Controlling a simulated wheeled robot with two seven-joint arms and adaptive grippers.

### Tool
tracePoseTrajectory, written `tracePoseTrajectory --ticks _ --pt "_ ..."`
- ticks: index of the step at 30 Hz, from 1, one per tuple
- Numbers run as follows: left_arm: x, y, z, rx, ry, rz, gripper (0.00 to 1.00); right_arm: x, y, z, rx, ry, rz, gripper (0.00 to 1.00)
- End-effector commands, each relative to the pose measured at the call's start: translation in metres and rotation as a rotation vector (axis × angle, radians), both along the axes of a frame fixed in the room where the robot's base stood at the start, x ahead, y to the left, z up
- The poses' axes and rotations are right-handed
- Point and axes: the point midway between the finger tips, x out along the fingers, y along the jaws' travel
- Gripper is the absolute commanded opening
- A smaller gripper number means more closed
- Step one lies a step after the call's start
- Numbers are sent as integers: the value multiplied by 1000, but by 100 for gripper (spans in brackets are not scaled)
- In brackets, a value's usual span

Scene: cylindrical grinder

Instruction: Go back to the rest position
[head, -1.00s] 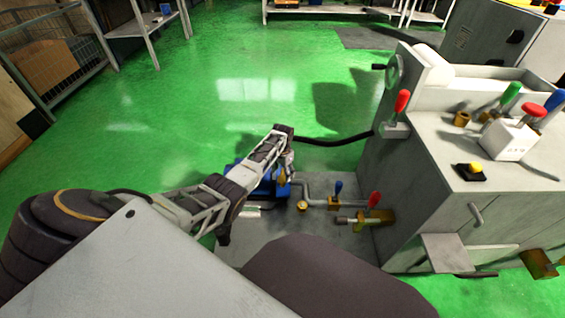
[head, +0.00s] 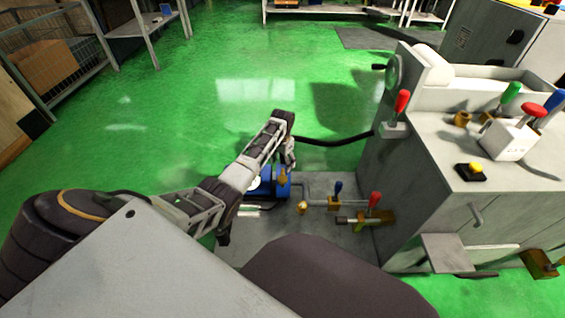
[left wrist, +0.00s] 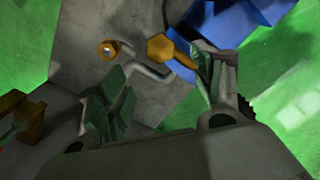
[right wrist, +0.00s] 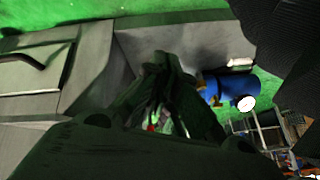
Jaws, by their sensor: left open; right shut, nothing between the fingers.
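My left gripper (head: 290,158) hangs from the end of my left arm, above and beside the blue pump (head: 268,182) and its grey pipe. In the left wrist view its two fingers (left wrist: 162,88) are spread with nothing between them; the pipe and brass fittings show beyond. My right gripper is outside the head view. In the right wrist view its fingers (right wrist: 168,68) are together and dark, with no object visible in them. The blue pump (right wrist: 232,88) shows beyond them to the right.
The grinder (head: 430,170) stands at the right, with a red lever (head: 402,101) and a black hose (head: 335,141) near my left arm. Valves with blue and red handles (head: 374,200) stand low beside its base. Green floor behind is open. A wire rack (head: 75,50) stands far left.

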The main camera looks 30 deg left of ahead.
Motion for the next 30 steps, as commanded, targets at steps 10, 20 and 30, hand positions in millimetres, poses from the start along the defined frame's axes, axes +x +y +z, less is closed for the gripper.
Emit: tracePoseTrajectory --ticks 10,20,30 --pt "0 0 0 0 0 0 67 0 0 0 0 0 0 0" --pt "-6 -4 -5 8 -4 -6 67 1 -2 2 -7 3 2 0" --pt "-39 -28 -24 43 -35 -34 67 4 -12 13 -45 23 6 0"
